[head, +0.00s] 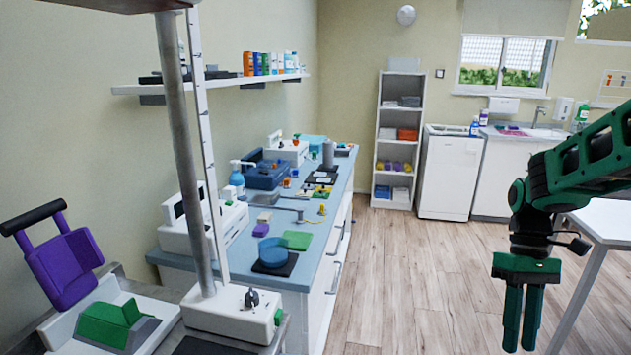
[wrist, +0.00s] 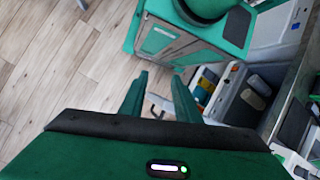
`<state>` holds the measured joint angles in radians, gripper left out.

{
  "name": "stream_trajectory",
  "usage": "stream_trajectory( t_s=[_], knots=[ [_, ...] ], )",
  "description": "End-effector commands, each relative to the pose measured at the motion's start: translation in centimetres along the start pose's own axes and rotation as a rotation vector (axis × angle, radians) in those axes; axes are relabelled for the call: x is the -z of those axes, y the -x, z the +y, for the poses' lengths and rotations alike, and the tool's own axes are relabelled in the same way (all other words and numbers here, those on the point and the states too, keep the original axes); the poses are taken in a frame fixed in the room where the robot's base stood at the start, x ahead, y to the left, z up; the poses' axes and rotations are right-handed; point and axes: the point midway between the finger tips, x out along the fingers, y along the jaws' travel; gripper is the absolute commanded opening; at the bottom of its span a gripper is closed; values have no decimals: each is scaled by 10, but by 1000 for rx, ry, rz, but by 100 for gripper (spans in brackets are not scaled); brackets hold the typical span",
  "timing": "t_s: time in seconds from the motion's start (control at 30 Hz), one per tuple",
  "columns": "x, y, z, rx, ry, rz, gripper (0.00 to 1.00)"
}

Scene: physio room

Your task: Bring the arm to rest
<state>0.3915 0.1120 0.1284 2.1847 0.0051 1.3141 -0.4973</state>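My arm (head: 590,160) is dark green and reaches in from the right edge of the head view. It is bent, with the wrist hanging down. My gripper (head: 521,346) points at the floor beside a white table. Its two fingers are apart with a gap between them and nothing in it. In the wrist view the fingers (wrist: 161,80) also stand apart and empty. My gripper touches nothing that I can see.
The white table (head: 606,222) stands close to my arm at the right. A counter (head: 295,270) with several devices and a blue bowl (head: 272,252) runs along the left wall. A white shelf unit (head: 400,130) stands at the back. The wooden floor (head: 420,270) between is clear.

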Motion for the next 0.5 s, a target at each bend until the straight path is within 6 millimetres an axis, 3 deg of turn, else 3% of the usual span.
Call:
stream_trajectory(
  t_s=[0.27,0.5],
  knots=[
    [-64,-1,0,-85,-331,183,30],
    [-111,-16,0,-88,-590,355,30]
  ],
)
